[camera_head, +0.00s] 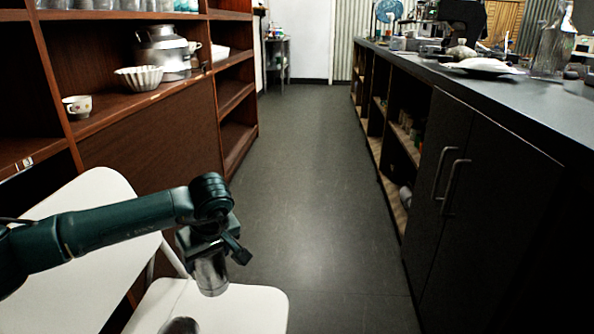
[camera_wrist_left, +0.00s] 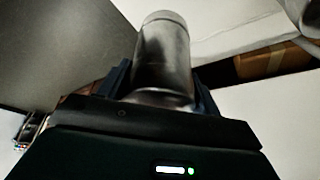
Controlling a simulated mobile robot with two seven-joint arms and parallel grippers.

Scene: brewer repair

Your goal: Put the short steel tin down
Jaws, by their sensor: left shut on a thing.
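The short steel tin (camera_head: 211,276) is a small shiny metal cylinder. My left gripper (camera_head: 214,252) is shut on it and holds it above the white chair seat (camera_head: 250,309) in the head view. In the left wrist view the tin (camera_wrist_left: 165,55) sits between the fingers (camera_wrist_left: 163,88), with its far end sticking out beyond them. Whether the tin touches the seat cannot be told. A second metal object (camera_head: 181,326) shows at the bottom edge of the head view, partly cut off. My right gripper is not in view.
A wooden shelf unit (camera_head: 150,130) stands at the left, with a fluted white bowl (camera_head: 139,78), a cup (camera_head: 77,106) and a metal pot (camera_head: 163,54). A dark counter (camera_head: 500,95) with cupboards runs along the right. The floor aisle (camera_head: 305,180) between them is clear.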

